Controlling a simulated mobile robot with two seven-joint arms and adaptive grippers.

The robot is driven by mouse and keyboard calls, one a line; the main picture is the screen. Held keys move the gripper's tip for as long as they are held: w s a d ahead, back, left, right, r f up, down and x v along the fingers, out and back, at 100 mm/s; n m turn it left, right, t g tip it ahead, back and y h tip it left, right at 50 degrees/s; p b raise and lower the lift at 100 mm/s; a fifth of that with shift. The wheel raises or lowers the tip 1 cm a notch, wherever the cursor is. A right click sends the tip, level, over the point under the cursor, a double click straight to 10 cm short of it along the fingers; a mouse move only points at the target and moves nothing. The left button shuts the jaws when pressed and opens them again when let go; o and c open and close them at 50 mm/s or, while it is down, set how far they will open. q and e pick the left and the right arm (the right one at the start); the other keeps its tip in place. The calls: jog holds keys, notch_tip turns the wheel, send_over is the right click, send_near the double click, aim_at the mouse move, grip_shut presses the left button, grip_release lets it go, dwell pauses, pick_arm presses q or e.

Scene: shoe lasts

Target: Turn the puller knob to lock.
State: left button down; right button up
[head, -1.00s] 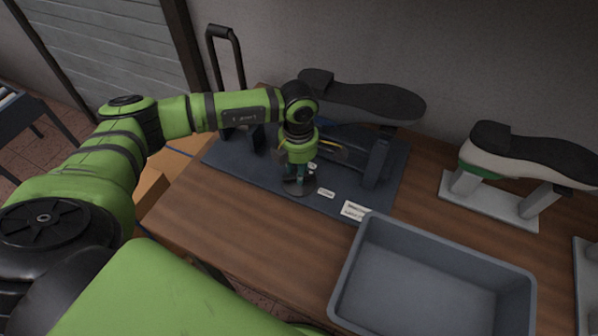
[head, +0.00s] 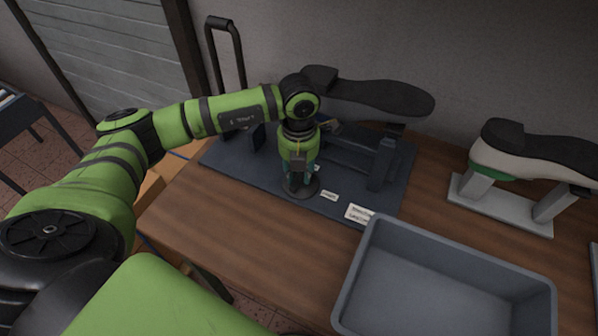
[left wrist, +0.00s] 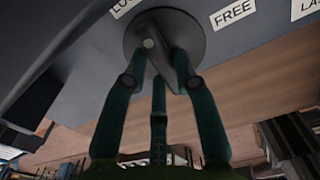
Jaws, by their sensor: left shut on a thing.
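The puller knob (head: 312,191) is a dark round disc at the front edge of the dark base plate (head: 230,162). In the left wrist view the knob (left wrist: 196,32) has a raised grip bar (left wrist: 158,58) across it and a small light dot. My left gripper (head: 297,186) reaches down to it from above. My right gripper is not in view.
A dark shoe last (head: 375,97) on its stand rises behind the knob, with a black looped handle (head: 226,50) to its left. A grey bin (head: 445,280) stands front right. Another last (head: 530,150) stands at right. Bare wood lies in front of the plate.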

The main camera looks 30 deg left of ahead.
pick_arm(q)
jog(key=shift+n, duration=0.6)
jog(key=c, duration=1)
grip_release()
jog(key=shift+o, duration=0.2)
